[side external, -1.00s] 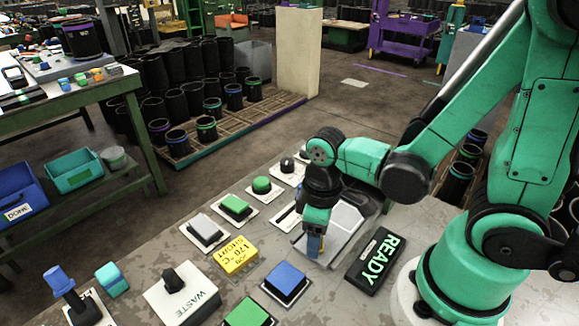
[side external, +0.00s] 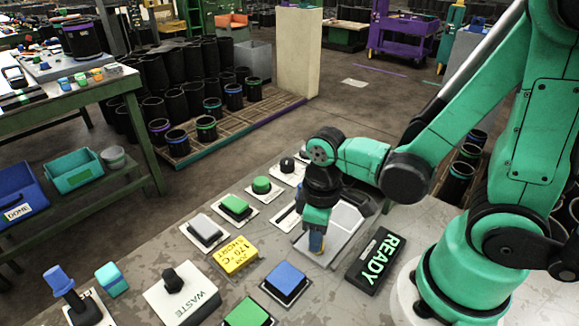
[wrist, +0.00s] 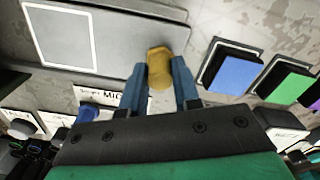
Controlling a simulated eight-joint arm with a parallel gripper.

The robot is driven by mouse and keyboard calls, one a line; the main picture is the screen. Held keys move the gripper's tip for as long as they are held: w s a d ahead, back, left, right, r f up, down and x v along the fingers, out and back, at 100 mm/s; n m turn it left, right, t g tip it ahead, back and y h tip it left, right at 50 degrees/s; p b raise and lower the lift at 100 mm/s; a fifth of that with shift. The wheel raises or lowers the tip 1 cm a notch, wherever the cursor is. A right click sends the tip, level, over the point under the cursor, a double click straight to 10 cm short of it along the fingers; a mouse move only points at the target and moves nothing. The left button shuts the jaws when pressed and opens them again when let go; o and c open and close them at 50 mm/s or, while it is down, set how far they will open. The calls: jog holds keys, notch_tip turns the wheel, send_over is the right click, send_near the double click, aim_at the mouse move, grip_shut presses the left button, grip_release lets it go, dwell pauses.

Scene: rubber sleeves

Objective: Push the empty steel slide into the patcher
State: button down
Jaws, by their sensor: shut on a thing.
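My gripper (side external: 317,243) points down at the near end of the grey patcher (side external: 345,226), left of the READY sign. In the wrist view its two blue fingers (wrist: 158,82) are shut on a tan knob (wrist: 159,62), one finger on each side. The knob sits at the edge of a flat grey steel plate (wrist: 115,72), which looks like the slide. A light panel with a white outline (wrist: 60,38) lies beyond it and looks bare. The gripper hides part of the knob and plate in the side view; how far the slide is in, I cannot tell.
The READY sign (side external: 375,261) stands close to the right. A blue button (side external: 286,281), a green button (side external: 248,313), a yellow block (side external: 235,255) and a WASTE box (side external: 182,296) lie to the left and front. Grey and green buttons (side external: 235,208) sit farther left.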

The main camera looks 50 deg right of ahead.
aim_at(348, 213)
dwell(0.8)
jog(key=d, duration=1)
jog(key=shift+d, duration=0.3)
jog(key=c, duration=0.6)
grip_release()
jog(key=shift+c, duration=0.2)
jog(key=shift+r, duration=0.1)
jog(key=shift+r, duration=2.7)
jog(key=w+a+r+m+t, duration=0.4)
jog(key=w+a+r+t, duration=0.1)
jog(key=a+r+t, duration=0.1)
jog(key=shift+a+m+t, duration=0.3)
jog(key=shift+a+t, duration=0.3)
jog(key=shift+a, duration=0.45)
